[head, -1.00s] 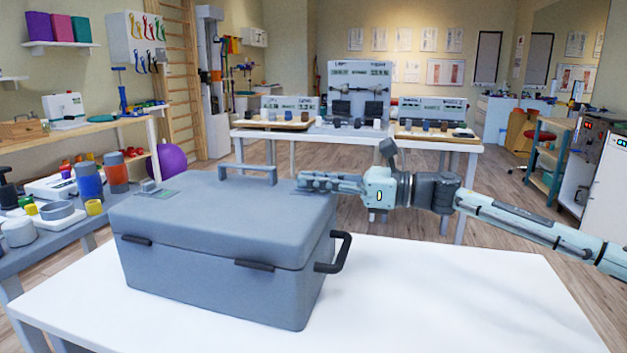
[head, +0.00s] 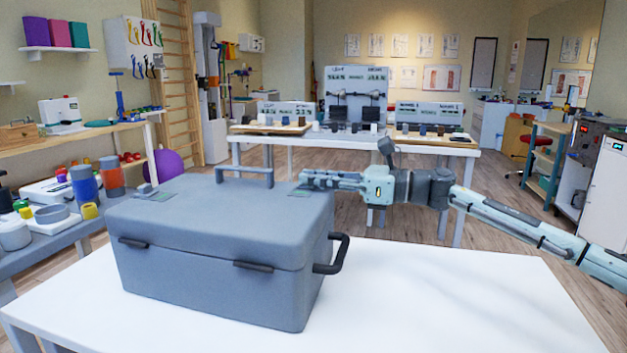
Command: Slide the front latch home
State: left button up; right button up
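A grey-blue case (head: 200,265) with its lid down stands on a white table (head: 440,300). A small grey slide latch (head: 147,189) with a green plate sits on the lid's left part. A second green plate (head: 299,194) shows at the lid's right end, partly hidden under my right gripper (head: 303,181). Which of these is the front latch I cannot tell. The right gripper lies level over the lid's right edge, fingers pointing left. Its fingers are seen side-on, so their opening and any contact are unclear. My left gripper is out of view.
A raised handle (head: 245,176) stands on the lid, left of my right gripper. A dark side handle (head: 335,254) sticks out at the case's right end. Dark bars (head: 254,266) sit on the front face. The table's right side is clear.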

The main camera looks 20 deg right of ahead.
jog(key=o, duration=0.3)
jog(key=v, duration=1.2)
